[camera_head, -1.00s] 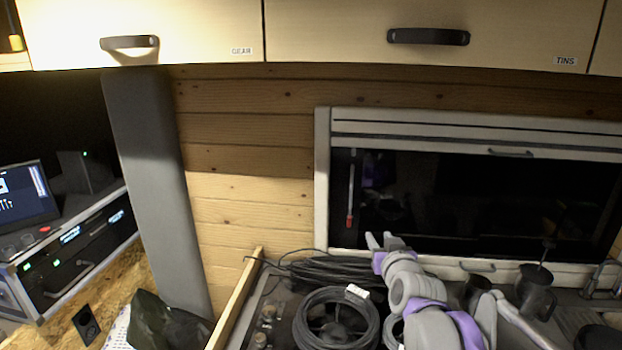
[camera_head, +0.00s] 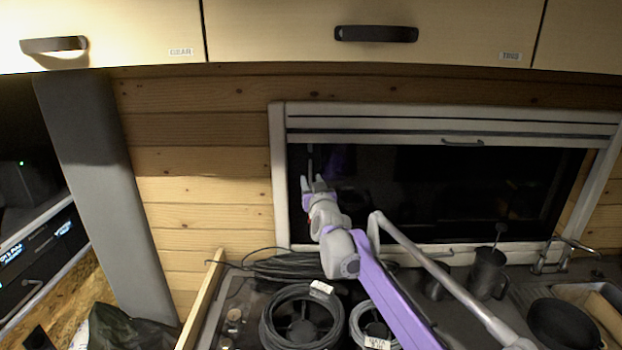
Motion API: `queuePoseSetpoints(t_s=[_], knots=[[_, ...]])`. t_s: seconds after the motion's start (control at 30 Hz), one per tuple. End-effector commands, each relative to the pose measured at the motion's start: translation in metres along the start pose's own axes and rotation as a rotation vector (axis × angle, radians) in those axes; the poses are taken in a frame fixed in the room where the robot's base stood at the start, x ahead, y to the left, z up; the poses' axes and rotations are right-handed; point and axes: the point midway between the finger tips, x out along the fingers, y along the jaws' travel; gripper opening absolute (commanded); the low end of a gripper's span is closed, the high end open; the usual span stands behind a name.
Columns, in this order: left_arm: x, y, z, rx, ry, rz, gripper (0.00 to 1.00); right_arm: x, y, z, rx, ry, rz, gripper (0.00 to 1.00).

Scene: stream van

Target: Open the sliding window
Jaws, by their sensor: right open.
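The window (camera_head: 460,190) has dark glass in a pale frame on the wooden back wall. A rolled blind or cover with a small dark handle (camera_head: 462,142) runs along its top. A thin upright bar (camera_head: 310,158) stands at the left side of the glass, and a bit of red shows beside my gripper. My right gripper (camera_head: 313,183) is open, fingers pointing up, in front of the window's left side. It hides the bar's lower part; I cannot tell whether it touches it. My left gripper is not in view.
Cable coils (camera_head: 301,318) lie on the counter below the window. A dark mug (camera_head: 487,273), a tap (camera_head: 560,255) and a black pan (camera_head: 562,325) stand to the right. Overhead cupboards with a dark handle (camera_head: 376,34) hang above. A grey padded post (camera_head: 95,170) is at left.

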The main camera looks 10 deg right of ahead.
Motion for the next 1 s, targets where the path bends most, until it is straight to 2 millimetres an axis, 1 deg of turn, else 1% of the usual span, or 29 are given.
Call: queuePoseSetpoints(t_s=[0.03, 0.13, 0.4, 0.43, 0.57, 0.6, 0.63, 0.67, 1.0], knots=[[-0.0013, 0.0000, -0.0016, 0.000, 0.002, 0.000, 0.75, 0.0042, 0.0002, -0.0010, 0.000, 0.001, 0.000, 0.41], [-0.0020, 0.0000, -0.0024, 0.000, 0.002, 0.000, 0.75, 0.0085, 0.0002, -0.0002, 0.000, 0.000, 0.000, 0.41], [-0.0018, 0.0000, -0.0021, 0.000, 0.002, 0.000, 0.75, 0.0095, 0.0002, 0.0009, 0.000, -0.001, 0.000, 0.41], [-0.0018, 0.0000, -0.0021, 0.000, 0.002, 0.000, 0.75, 0.0095, 0.0002, 0.0009, 0.000, -0.001, 0.000, 0.39], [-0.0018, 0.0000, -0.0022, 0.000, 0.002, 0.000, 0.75, 0.0094, 0.0001, 0.0009, 0.000, -0.001, 0.000, 0.16], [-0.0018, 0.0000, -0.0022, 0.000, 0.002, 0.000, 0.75, 0.0094, 0.0001, 0.0009, 0.000, -0.001, 0.000, 0.09], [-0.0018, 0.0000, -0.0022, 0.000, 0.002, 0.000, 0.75, 0.0094, 0.0001, 0.0008, 0.000, -0.001, 0.000, 0.03], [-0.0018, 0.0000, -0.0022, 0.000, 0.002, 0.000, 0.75, 0.0093, 0.0001, 0.0008, 0.000, -0.001, 0.000, 0.00], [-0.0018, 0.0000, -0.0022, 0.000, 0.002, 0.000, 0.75, 0.0093, 0.0001, 0.0007, 0.000, -0.001, 0.000, 0.00]])
